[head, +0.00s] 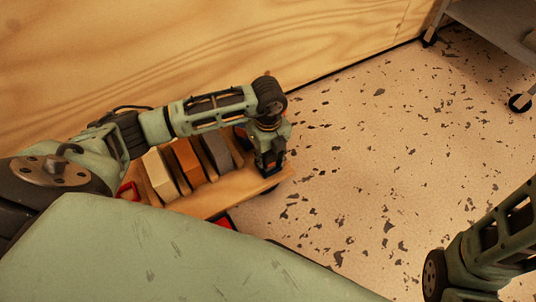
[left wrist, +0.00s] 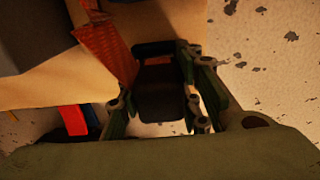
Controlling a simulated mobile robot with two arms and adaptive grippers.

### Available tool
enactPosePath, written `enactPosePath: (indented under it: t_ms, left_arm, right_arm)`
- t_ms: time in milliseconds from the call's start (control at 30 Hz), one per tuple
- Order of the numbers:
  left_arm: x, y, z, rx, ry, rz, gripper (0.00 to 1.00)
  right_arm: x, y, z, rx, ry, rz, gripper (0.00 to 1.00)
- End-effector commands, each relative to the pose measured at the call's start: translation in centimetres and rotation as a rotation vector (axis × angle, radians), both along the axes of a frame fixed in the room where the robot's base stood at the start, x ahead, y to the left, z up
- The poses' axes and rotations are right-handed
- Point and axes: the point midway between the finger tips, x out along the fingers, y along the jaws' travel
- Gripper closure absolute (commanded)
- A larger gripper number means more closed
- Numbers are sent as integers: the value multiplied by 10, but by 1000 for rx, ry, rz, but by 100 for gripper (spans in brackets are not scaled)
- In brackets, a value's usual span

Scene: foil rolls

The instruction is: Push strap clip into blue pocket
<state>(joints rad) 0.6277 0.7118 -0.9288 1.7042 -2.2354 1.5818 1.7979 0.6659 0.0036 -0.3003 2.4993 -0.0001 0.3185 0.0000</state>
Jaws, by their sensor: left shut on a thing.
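My left gripper (head: 270,165) is at the right end of a wooden shelf and points down. In the left wrist view its fingers (left wrist: 160,88) are shut on a dark, blocky piece, which looks like the strap clip (left wrist: 160,72). A red-orange woven strap (left wrist: 107,48) runs up and left from beside the clip. In the head view the clip is hard to tell from the dark fingers. I cannot make out a blue pocket in either view. My right forearm shows at the lower right, but its gripper is out of view.
The wooden shelf (head: 215,203) carries a cream block (head: 159,174), an orange block (head: 187,160) and a grey block (head: 217,152), left of my gripper. A plywood wall (head: 200,45) stands behind. Speckled floor (head: 360,150) to the right is clear. A grey wheeled cart (head: 500,25) is far right.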

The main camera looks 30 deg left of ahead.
Motion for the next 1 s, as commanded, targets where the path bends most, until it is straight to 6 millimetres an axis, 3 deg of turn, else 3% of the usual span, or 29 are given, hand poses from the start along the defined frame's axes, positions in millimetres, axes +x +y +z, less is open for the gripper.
enactPosePath:
  t_ms: [367,400,600,1000]
  left_arm:
    - [0,0,-5,-1,-1,-1,96]
    - [0,0,-4,-1,-1,-1,64]
    - [0,0,-4,0,0,0,47]
    - [0,0,1,0,0,0,46]
  right_arm:
    - [0,0,0,0,1,0,100]
    - [-1,0,0,-1,0,0,100]
    - [-1,0,1,0,-2,-1,100]
    - [-2,0,6,2,-10,1,100]
